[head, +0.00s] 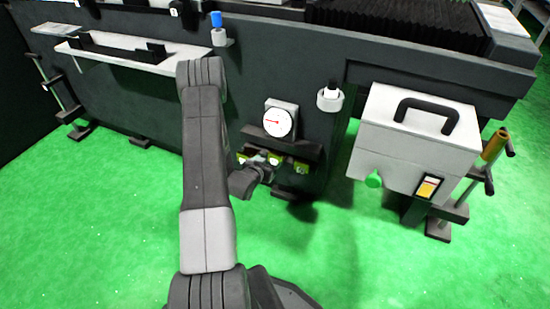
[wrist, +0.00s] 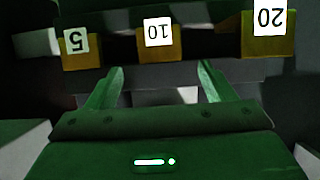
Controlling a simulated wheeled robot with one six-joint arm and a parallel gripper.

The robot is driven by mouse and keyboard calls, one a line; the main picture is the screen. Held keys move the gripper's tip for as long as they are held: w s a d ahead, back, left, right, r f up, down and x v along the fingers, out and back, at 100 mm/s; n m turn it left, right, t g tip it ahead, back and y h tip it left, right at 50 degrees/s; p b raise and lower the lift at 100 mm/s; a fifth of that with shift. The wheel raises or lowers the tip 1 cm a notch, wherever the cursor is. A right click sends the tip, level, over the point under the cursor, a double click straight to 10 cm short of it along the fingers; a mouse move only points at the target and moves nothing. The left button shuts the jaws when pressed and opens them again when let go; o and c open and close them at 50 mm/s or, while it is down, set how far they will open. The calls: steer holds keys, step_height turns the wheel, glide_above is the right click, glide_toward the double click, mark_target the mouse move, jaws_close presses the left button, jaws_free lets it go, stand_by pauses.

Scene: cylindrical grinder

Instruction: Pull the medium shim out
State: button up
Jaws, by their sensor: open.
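Three yellow shims with white number labels sit in a row under a dark ledge. In the wrist view the labels read upside down: the shim marked 5 (wrist: 82,58), the medium shim marked 10 (wrist: 160,58) and the shim marked 20 (wrist: 268,48). My gripper (wrist: 161,68) is open and empty. Its two green fingers point at the medium shim, one toward each side of it, and the shim appears beyond the fingertips. In the head view my gripper (head: 262,168) is just in front of the shim row and partly hides it.
A dial gauge (head: 279,121) stands on the dark ledge (head: 283,145) above the shims. A white cup holder (head: 330,99) is on the machine front. Green floor (head: 110,240) is clear.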

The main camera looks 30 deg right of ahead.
mark_target(274, 157)
steer(key=b+x, duration=0.1)
steer(key=x, duration=0.6)
steer(key=shift+w+d, duration=0.3)
steer(key=shift+c, duration=0.5)
steer(key=c, duration=1.3)
steer(key=shift+s+a+f+b, duration=0.15)
steer(key=shift+s+a+b, duration=0.85)
steer(key=shift+s+a, duration=0.95)
steer(key=shift+w+a, duration=0.1)
steer(key=shift+w, duration=0.05)
steer(key=o, duration=1.4)
steer(key=shift+a, duration=0.1)
